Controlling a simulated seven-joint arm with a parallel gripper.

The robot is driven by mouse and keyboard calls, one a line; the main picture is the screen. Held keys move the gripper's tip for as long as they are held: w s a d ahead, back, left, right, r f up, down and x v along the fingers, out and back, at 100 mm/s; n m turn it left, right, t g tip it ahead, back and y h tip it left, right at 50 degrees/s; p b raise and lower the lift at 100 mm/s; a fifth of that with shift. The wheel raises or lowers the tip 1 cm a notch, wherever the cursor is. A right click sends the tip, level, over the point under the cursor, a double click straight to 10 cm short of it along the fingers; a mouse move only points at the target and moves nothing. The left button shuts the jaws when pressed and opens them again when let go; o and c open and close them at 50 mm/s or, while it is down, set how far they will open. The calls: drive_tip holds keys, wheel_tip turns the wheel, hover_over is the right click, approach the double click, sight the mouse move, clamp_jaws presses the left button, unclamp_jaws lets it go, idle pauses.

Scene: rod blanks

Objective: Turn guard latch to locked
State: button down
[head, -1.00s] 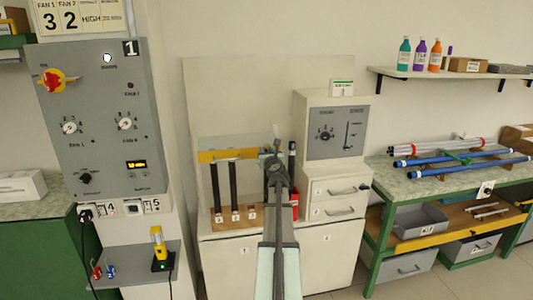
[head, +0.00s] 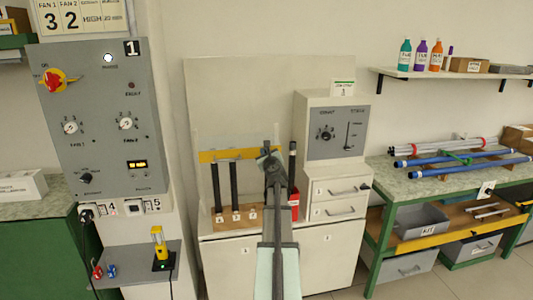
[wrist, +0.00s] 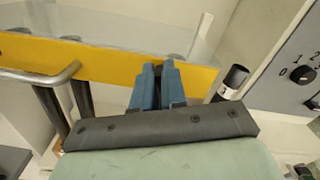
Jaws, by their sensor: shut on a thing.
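The guard's yellow bar (head: 226,156) crosses in front of the rod stand. In the wrist view the yellow bar (wrist: 105,62) runs behind my fingers, below a clear panel (wrist: 120,28). My gripper (wrist: 159,70) has its blue fingers close together at the bar, shut on a small part that I take to be the guard latch. The fingers hide most of it, so its lock position cannot be read. In the head view my gripper (head: 272,158) is at the bar's right end, largely covered by my own arm.
Black rods (head: 233,187) stand in a wooden base behind the bar. A metal handle (wrist: 62,76) juts out at left in the wrist view. A black-topped post (wrist: 235,78) and a grey dial panel (head: 338,133) stand close on the right.

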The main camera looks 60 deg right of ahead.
drive_tip(key=n, duration=0.4)
drive_tip(key=f+n, duration=0.1)
drive_tip(key=n, duration=0.3)
drive_tip(key=w+f+n, duration=0.1)
drive_tip(key=n, duration=0.4)
drive_tip(key=shift+a, duration=0.35)
drive_tip(key=shift+n, duration=0.4)
drive_tip(key=c, duration=1.2)
unclamp_jaws()
drive_tip(key=shift+s, duration=0.1)
drive_tip(key=v, duration=1.3)
drive_tip(key=shift+s+a+r, duration=0.1)
drive_tip(key=shift+s+a, duration=0.15)
drive_tip(key=shift+a, duration=0.05)
